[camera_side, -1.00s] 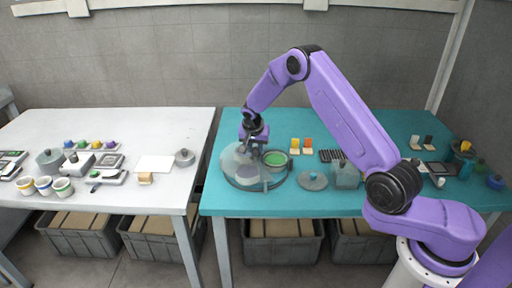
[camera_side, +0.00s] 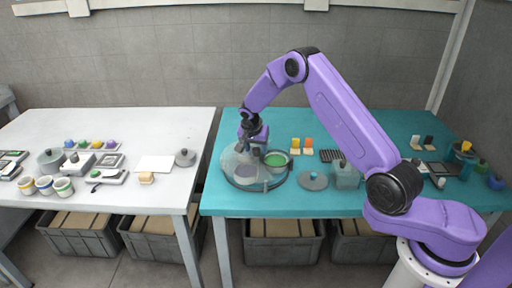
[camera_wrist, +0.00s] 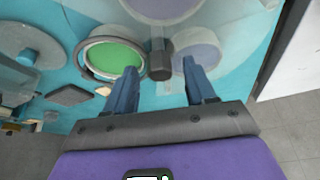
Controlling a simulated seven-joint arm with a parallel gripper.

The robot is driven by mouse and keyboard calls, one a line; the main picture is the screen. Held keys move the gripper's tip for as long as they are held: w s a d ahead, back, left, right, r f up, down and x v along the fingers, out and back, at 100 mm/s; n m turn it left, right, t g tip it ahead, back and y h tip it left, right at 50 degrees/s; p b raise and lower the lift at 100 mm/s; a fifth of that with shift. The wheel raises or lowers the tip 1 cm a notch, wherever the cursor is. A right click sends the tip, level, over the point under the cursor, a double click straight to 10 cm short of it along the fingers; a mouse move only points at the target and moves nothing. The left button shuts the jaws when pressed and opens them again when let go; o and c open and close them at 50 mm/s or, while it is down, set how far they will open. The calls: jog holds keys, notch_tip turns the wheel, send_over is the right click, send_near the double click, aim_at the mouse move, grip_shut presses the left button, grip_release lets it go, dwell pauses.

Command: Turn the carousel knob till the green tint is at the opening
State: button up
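The carousel (camera_side: 236,184) is a round unit with a clear cover near the left end of the teal table. The green tint (camera_side: 276,160) lies on its right side; it also shows in the wrist view (camera_wrist: 114,58), bright and uncovered inside a grey ring. A purplish-grey tint (camera_wrist: 196,52) shows paler under the clear cover. The dark carousel knob (camera_wrist: 160,62) stands between and just beyond my fingertips in the wrist view. My gripper (camera_wrist: 161,80) is open, with gaps on both sides of the knob. In the side view my gripper (camera_side: 252,146) hides the knob.
A grey round lid (camera_side: 313,181) and a grey box (camera_side: 346,175) stand right of the carousel. Yellow and orange blocks (camera_side: 302,145) stand behind them. A gap separates the teal table from the white table (camera_side: 120,125). The teal front edge is clear.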

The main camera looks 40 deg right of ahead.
jog(key=v, duration=1.7)
jog(key=shift+r, duration=0.15)
jog(key=shift+s+a, duration=0.1)
jog(key=shift+a, duration=0.05)
jog(key=s+a+r+n+y, duration=0.2)
jog(key=s+a+n+y, duration=0.1)
jog(key=s+a+n, duration=1)
jog(key=s+d+n, duration=0.2)
jog(key=s+n, duration=0.2)
jog(key=s, duration=0.5)
jog(key=s+d+f+n+g, duration=0.1)
jog(key=s+d+n, duration=0.1)
jog(key=s, duration=0.7)
jog(key=s+d+n+g+y, duration=0.1)
jog(key=s+d+n, duration=0.2)
jog(key=s, duration=0.6)
jog(key=n, duration=0.2)
jog(key=shift+s+f+n, duration=0.3)
jog(key=shift+s+f, duration=0.05)
jog(key=shift+s, duration=0.05)
